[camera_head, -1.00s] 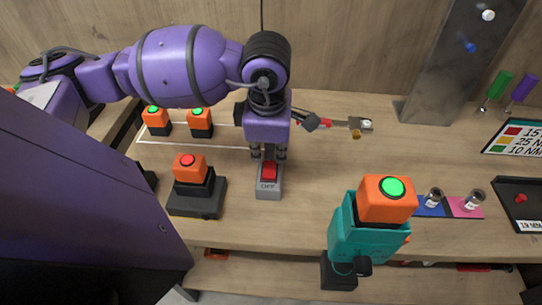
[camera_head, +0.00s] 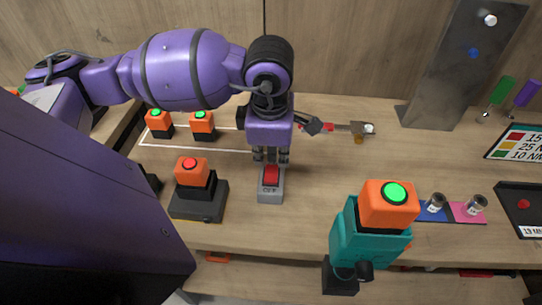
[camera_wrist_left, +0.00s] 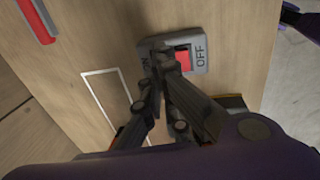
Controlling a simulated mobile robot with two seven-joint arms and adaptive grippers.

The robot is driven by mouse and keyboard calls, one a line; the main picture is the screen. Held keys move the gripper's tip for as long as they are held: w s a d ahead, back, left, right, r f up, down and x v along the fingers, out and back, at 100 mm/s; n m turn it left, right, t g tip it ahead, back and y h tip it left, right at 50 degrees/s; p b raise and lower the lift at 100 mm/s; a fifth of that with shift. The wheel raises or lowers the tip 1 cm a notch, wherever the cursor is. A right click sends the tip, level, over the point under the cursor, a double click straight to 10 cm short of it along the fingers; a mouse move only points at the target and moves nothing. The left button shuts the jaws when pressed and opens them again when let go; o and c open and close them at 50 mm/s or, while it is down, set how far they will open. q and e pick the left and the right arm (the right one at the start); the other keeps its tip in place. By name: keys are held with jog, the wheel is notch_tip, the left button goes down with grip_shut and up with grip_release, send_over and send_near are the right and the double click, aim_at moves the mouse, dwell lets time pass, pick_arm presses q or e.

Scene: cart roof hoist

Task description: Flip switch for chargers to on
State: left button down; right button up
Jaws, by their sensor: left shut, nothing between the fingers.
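The charger switch is a grey box (camera_head: 270,194) with a red rocker (camera_head: 271,175) on the workbench, in the middle of the head view. Its near end reads OFF. The switch also shows in the left wrist view (camera_wrist_left: 200,54), with OFF on the right and the other end's lettering partly covered by the fingers. My left gripper (camera_head: 271,156) is shut and empty, pointing down at the rocker's far end. In the left wrist view its fingertips (camera_wrist_left: 163,55) overlap the switch's far end; I cannot tell whether they touch it. My right gripper is not in view.
A charger (camera_head: 200,205) holds an orange battery with a red light (camera_head: 191,172), left of the switch. Two orange batteries with green lights (camera_head: 160,122) (camera_head: 202,124) stand behind. A teal tool with a battery (camera_head: 387,207) stands front right. A ratchet-like tool (camera_head: 345,128) lies behind.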

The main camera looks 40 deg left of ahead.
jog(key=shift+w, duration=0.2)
pick_arm(q)
jog(key=shift+f, duration=0.1)
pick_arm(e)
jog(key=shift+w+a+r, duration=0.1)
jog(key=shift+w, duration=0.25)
pick_arm(q)
jog(key=shift+f, duration=0.15)
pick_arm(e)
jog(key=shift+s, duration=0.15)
pick_arm(q)
jog(key=shift+w+f+b, duration=0.1)
jog(key=shift+f+b, duration=0.25)
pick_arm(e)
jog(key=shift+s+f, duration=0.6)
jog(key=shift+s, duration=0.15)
pick_arm(q)
jog(key=shift+f, duration=0.15)
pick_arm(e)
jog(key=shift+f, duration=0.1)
pick_arm(q)
jog(key=shift+f, duration=0.25)
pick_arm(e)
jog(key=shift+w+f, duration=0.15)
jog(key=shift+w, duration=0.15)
